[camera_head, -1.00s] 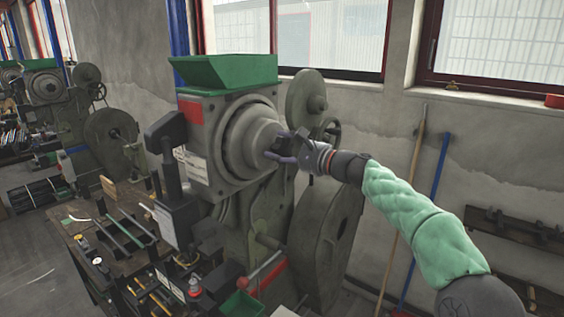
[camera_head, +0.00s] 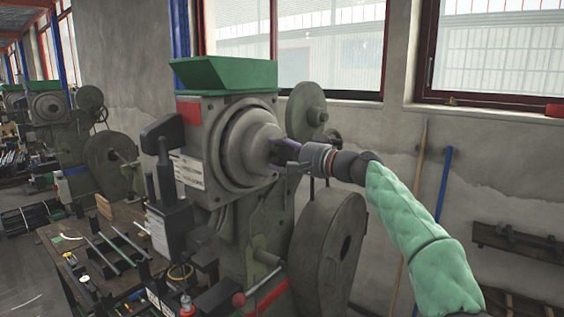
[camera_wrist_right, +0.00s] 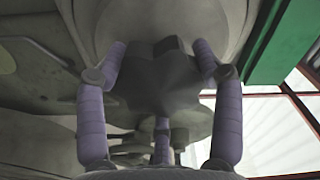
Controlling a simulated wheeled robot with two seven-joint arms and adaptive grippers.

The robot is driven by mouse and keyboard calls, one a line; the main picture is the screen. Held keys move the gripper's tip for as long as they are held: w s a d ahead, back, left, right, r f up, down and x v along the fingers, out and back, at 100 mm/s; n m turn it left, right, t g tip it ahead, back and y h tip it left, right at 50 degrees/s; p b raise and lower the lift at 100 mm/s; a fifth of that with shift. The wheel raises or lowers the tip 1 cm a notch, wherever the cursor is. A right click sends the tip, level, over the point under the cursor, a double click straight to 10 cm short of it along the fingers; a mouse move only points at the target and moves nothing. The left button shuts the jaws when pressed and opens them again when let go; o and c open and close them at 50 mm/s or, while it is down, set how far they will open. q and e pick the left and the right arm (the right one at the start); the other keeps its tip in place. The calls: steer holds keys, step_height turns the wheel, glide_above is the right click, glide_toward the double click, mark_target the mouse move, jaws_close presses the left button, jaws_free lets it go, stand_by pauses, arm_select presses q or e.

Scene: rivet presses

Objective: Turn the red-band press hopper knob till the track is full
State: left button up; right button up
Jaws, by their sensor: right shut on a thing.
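The red-band press (camera_head: 240,190) stands in the middle of the head view, with a red band (camera_head: 189,112) at its upper left and a green hopper (camera_head: 226,73) on top. A round grey housing (camera_head: 236,140) faces right, and the knob sits at its centre. My right gripper (camera_head: 280,153) comes in from the right and is shut on the knob. In the right wrist view the lobed dark knob (camera_wrist_right: 165,85) sits between the purple fingers (camera_wrist_right: 160,110). My left gripper is not in view. The track's fill cannot be made out.
A flywheel (camera_head: 328,250) and a smaller wheel (camera_head: 305,110) stand close below and behind my right gripper. A workbench (camera_head: 75,240) with rods and small tools lies at the left. Another press (camera_head: 60,130) stands further back. Two poles lean on the wall at right.

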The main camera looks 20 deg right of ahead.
steer(key=shift+f+n+b, duration=0.15)
steer(key=shift+n+b, duration=0.45)
steer(key=shift+n, duration=0.6)
steer(key=o, duration=1.2)
steer(key=shift+c, duration=0.2)
steer(key=shift+d, duration=0.1)
steer(key=shift+s+d, duration=0.35)
steer(key=shift+s, duration=0.1)
steer(key=v, duration=1)
steer(key=shift+s+d, duration=0.2)
steer(key=shift+s, duration=0.1)
